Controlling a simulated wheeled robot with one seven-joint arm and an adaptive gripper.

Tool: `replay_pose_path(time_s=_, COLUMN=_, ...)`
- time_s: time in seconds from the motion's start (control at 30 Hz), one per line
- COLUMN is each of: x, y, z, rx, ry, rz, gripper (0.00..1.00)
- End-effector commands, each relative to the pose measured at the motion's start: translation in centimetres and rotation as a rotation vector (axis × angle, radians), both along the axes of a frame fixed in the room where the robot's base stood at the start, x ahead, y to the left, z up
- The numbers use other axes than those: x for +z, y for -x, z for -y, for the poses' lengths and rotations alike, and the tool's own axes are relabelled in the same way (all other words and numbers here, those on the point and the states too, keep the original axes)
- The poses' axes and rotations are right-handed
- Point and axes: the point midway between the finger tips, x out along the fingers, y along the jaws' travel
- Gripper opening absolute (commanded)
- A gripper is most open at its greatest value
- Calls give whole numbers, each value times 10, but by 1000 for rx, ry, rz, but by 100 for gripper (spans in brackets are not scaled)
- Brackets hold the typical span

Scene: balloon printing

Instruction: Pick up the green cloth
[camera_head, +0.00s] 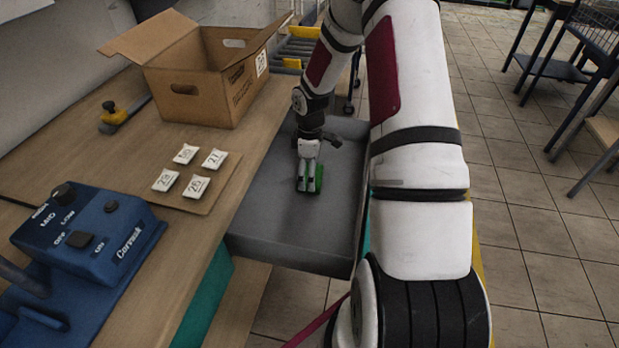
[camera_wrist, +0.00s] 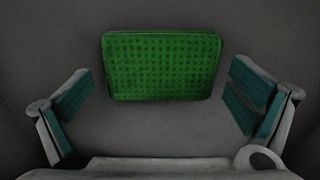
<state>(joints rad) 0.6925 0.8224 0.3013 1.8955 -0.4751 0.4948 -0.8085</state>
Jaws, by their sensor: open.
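The green cloth (camera_wrist: 162,66) is a small textured rectangle lying flat on the floor of the grey tray. In the head view the cloth (camera_head: 318,179) shows only in part, just right of my gripper's fingers, which hide the rest. My gripper (camera_head: 308,188) points down into the grey tray (camera_head: 262,216), over the cloth. In the wrist view my gripper (camera_wrist: 168,108) is open, with one teal-padded finger on each side of the cloth and a gap on both sides. The fingers do not touch it.
The wooden table (camera_head: 130,285) left of the tray holds an open cardboard box (camera_head: 205,95), several white numbered packets (camera_head: 165,180), a yellow-black tool (camera_head: 115,115) and a blue device (camera_head: 90,235). The tray's raised walls surround my gripper. Tiled floor lies at the right.

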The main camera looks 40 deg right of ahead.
Motion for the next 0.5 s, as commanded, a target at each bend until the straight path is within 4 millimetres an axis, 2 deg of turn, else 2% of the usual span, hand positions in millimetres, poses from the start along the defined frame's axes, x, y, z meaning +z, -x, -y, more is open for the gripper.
replay_pose_path(time_s=0.07, x=-6, y=0, z=0, rx=0, ry=0, rz=0, gripper=100)
replay_pose_path(time_s=0.27, x=-6, y=0, z=0, rx=0, ry=1, rz=1, gripper=100)
replay_pose_path(time_s=0.4, x=-6, y=0, z=0, rx=0, ry=1, rz=1, gripper=68)
replay_pose_path(time_s=0.5, x=-6, y=0, z=0, rx=0, ry=1, rz=1, gripper=68)
